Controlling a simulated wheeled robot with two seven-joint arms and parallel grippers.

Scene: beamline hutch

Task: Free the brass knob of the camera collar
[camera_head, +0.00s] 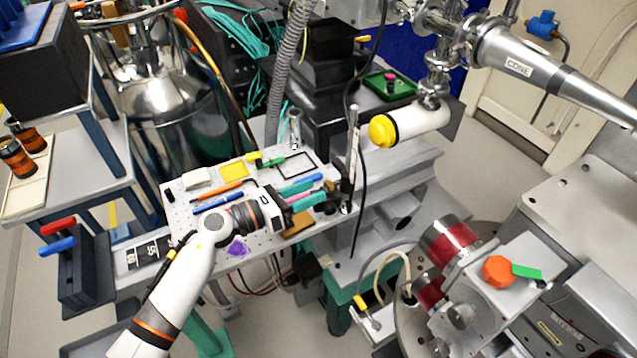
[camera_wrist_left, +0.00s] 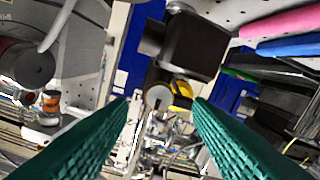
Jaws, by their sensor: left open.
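My left gripper (camera_head: 314,203) reaches over the perforated tool board from the left in the head view, its jaws pointing right toward a slim upright post (camera_head: 351,150). In the left wrist view its two green ribbed fingers (camera_wrist_left: 162,101) are apart with nothing gripped. A dark block-like body (camera_wrist_left: 192,45), seemingly the camera, lies ahead of the fingers. A small round pale knob-like disc (camera_wrist_left: 158,97) shows below it, lined up between the fingertips, with a yellow part beside it. I cannot tell whether this disc is the brass knob, or whether the fingers reach around it. My right gripper is out of view.
The tool board (camera_head: 215,215) carries pens, a yellow pad (camera_head: 234,171) and a black frame. Pink (camera_wrist_left: 285,22) and blue (camera_wrist_left: 290,46) bars lie close right of the fingers. A white cylinder with yellow cap (camera_head: 383,131) hangs beyond the post. A black cable hangs beside the post.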

